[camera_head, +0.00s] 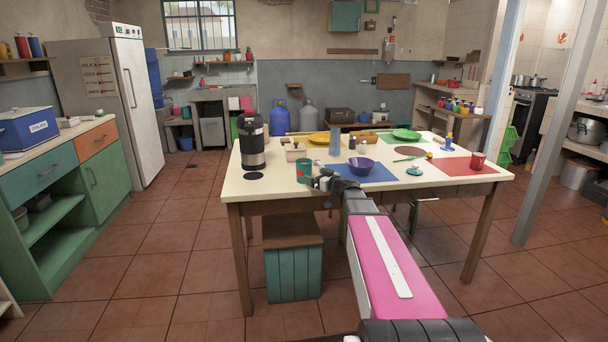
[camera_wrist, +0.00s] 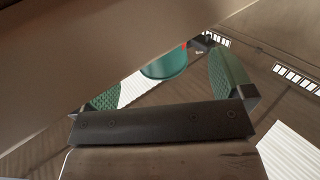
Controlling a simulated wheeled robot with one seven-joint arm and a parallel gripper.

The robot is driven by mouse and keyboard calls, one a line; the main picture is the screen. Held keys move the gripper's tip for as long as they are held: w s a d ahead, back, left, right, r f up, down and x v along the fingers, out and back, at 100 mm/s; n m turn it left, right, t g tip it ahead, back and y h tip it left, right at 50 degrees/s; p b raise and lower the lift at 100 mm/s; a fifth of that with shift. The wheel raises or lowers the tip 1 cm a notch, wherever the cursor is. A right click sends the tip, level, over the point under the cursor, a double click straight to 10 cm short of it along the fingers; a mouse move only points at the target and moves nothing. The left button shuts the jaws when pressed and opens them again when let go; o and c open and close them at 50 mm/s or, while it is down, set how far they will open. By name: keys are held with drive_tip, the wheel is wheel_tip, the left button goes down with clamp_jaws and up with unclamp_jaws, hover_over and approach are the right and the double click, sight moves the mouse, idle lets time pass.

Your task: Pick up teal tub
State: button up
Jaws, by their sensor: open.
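The teal tub (camera_head: 303,171) stands upright on the cream table, near its front edge and left of the blue mat. My gripper (camera_head: 321,182) is at the front edge of the table, close to the right of the tub. In the wrist view my gripper (camera_wrist: 168,82) is open, its green-padded fingers spread apart. Part of the teal tub (camera_wrist: 165,64) shows beyond and between the fingers; a large brown surface hides the rest. I cannot tell whether a finger touches it.
A purple bowl (camera_head: 361,165) sits on the blue mat (camera_head: 378,175) to the right. A black and steel dispenser (camera_head: 251,146) stands behind left. A red mug (camera_head: 477,160) is at the far right. A teal stool (camera_head: 292,272) stands below the table's front edge (camera_head: 250,203).

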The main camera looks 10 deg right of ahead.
sight(310, 173)
drive_tip(key=x, duration=0.4)
drive_tip(key=shift+w, duration=0.45)
drive_tip(key=c, duration=1.1)
drive_tip(key=shift+c, duration=0.2)
drive_tip(key=shift+s, duration=0.15)
drive_tip(key=s+r, duration=0.8)
drive_tip(key=s, duration=0.5)
drive_tip(key=shift+s, duration=0.4)
